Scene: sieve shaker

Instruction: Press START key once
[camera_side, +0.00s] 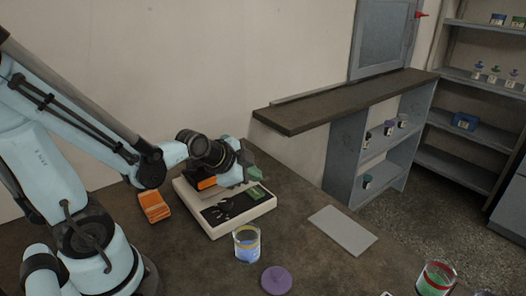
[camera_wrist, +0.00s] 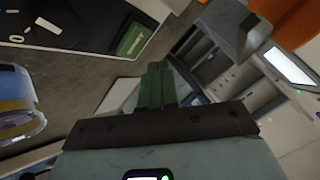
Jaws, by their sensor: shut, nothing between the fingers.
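The sieve shaker (camera_side: 243,220) is a low cream box with a black front panel on the brown table. A green key (camera_side: 256,192) sits at the right end of its panel. The key also shows in the wrist view (camera_wrist: 134,40), with pale lettering too small to read surely. My gripper (camera_side: 255,174) is just above and behind the key in the side view. Its green fingers (camera_wrist: 156,86) are together and empty in the wrist view, apart from the key in that picture. Whether the fingertips touch anything cannot be told.
A grey plate (camera_side: 342,231) lies to the right, and an orange block (camera_side: 154,206) to the left.

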